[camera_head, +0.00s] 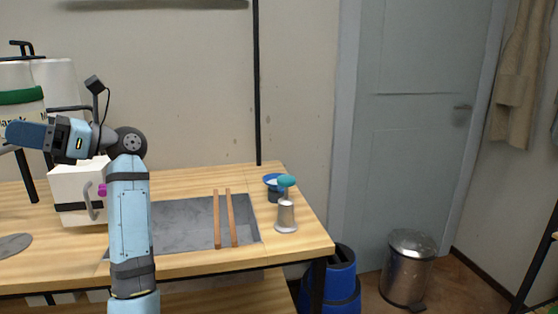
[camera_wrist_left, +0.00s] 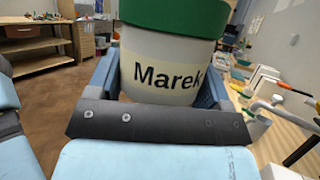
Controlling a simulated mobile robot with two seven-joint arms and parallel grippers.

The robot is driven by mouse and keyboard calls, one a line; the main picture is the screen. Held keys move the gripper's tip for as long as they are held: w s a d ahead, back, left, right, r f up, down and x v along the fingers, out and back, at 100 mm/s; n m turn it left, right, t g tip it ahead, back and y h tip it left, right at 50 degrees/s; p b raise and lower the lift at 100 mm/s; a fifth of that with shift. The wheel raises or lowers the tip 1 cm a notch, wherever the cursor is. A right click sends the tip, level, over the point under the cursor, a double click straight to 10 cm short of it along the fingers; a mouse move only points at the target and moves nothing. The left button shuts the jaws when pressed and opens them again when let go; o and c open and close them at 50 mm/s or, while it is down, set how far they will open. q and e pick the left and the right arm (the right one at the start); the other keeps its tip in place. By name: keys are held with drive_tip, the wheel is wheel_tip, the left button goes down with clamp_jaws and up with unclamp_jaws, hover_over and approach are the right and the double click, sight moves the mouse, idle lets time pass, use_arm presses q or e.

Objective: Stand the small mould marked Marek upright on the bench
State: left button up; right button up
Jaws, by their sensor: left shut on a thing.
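The mould marked Marek (camera_head: 17,116) is white with a green band and a cream label, at the left edge of the head view. In the left wrist view the mould (camera_wrist_left: 160,75) fills the middle, with its black lettering upright and the green band (camera_wrist_left: 175,15) above. My left gripper (camera_head: 28,133) is shut on it, with a blue finger on each side. The mould appears held above the bench (camera_head: 190,263). Its lower end is hidden by my gripper in both views. My right gripper is in neither view.
A white box (camera_head: 75,188) with a handle stands on the bench behind my forearm. The bench's front strip is bare.

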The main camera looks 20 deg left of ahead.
use_arm(q)
drive_tip(key=s+a+r+n+g+h, duration=0.2)
drive_tip(key=s+r+h, duration=0.15)
drive_tip(key=r, duration=0.25)
drive_tip(key=w+d+f+m+t+y, duration=0.4)
drive_tip(key=w+f+m+t+y, duration=0.35)
drive_tip(key=t, duration=0.75)
drive_tip(key=w+d+f+m+t+y, duration=0.5)
drive_tip(key=w+f+m+t, duration=0.5)
drive_tip(key=t, duration=0.6)
drive_tip(key=s+d+f+m+t+h, duration=0.2)
drive_tip(key=d+f+m+t+h, duration=1)
drive_tip(key=d+f+m+h, duration=0.65)
drive_tip(key=d+n+h, duration=0.2)
drive_tip(key=d+n, duration=0.2)
wheel_tip(320, 180, up, 25)
drive_tip(key=s+p, duration=0.2)
drive_tip(key=p, duration=3.4)
drive_tip(key=shift+s+d+f+p, duration=0.2)
drive_tip(key=shift+s+p, duration=0.2)
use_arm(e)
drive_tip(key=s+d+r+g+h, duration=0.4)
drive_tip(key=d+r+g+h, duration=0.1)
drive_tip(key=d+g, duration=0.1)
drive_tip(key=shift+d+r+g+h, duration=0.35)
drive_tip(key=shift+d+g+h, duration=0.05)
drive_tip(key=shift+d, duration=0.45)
